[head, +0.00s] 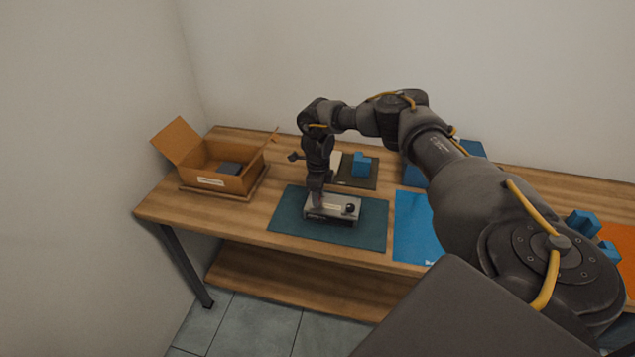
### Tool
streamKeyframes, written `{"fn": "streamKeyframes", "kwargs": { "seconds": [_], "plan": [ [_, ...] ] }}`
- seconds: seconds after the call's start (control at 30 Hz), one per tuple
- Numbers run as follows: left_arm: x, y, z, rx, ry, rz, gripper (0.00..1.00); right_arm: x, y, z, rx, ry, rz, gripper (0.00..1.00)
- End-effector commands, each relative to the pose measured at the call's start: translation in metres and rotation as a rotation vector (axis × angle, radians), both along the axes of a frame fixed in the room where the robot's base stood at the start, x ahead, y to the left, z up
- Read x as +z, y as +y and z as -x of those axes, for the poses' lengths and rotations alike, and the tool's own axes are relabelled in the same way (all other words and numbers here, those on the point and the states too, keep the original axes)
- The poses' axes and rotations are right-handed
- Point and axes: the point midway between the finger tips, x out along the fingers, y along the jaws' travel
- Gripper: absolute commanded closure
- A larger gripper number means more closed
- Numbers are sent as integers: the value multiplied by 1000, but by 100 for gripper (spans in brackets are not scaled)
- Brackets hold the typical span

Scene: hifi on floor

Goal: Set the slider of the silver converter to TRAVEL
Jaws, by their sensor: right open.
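The silver converter (333,208) is a small box with a dark round knob (350,209) on its right side. It sits on a dark teal mat (287,222) on the wooden table. My right gripper (316,199) points straight down at the left part of the converter's top. It is open, and I cannot tell whether its fingers touch the converter. The slider is not readable here; the gripper and the small scale hide it. My left gripper is not in view.
An open cardboard box (222,178) with a dark item inside stands at the left. A blue block (362,164) sits on a dark mat behind the converter. A bright blue mat (412,232) lies to the right, and an orange mat (619,238) with blue blocks (583,222) at the far right.

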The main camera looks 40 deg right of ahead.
Motion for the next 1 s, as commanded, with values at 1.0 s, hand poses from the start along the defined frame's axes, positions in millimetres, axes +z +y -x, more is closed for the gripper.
{"fn": "streamKeyframes", "kwargs": {
  "seconds": [1.0],
  "plan": [
    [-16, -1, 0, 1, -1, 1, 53, 108, -1, 0, 0, -1, -1, 58]
  ]
}}
